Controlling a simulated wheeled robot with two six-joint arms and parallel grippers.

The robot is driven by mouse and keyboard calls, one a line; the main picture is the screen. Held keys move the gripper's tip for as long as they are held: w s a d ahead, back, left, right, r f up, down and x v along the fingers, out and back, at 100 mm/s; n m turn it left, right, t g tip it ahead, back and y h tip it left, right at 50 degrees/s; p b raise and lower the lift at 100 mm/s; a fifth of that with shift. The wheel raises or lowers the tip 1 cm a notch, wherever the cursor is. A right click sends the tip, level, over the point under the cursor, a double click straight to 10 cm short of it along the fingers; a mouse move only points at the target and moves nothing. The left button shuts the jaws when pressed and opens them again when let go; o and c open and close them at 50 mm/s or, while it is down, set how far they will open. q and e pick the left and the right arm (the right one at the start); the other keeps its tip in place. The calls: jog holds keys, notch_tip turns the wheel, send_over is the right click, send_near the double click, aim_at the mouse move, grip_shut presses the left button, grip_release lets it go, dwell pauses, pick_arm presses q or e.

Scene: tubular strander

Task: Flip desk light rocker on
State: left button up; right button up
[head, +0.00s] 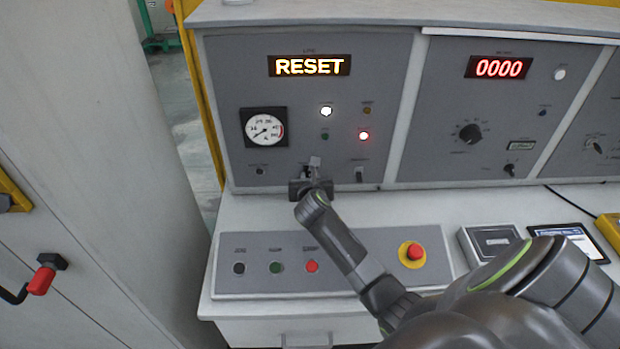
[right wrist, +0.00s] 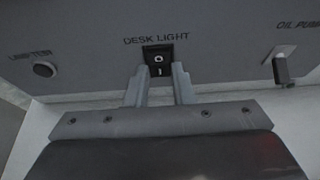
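The desk light rocker (right wrist: 158,60) is a small black switch marked O above and I below, under the label DESK LIGHT in the right wrist view. I cannot tell which half is pressed in. My right gripper (right wrist: 158,78) has its two fingers apart, just below and to either side of the rocker, with nothing held between them. Whether a finger touches the panel is unclear. In the head view my right gripper (head: 313,170) is at the lower edge of the left panel (head: 230,90) and hides the rocker. My left gripper is not in view.
An oil pump toggle (right wrist: 281,68) is right of the rocker, and a round button (right wrist: 44,69) is left. Below, the desk carries a strip of buttons (head: 276,267) and a red emergency stop (head: 414,252). The display (head: 309,66) reads RESET.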

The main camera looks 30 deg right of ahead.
grip_shut()
jog(key=shift+f+t+h+b, duration=0.3)
jog(key=shift+f+b, duration=0.05)
jog(key=shift+b, duration=0.25)
jog(key=t+b, duration=0.1)
jog(key=b, duration=0.2)
jog(key=shift+f+t+h, duration=0.3)
jog(key=shift+f+h, duration=0.05)
jog(key=shift+h, duration=0.05)
jog(key=shift+r+t+b, duration=0.15)
jog(key=shift+t+b, duration=0.25)
jog(key=shift+b, duration=0.4)
jog(key=shift+r, duration=0.1)
jog(key=o, duration=0.8)
grip_release()
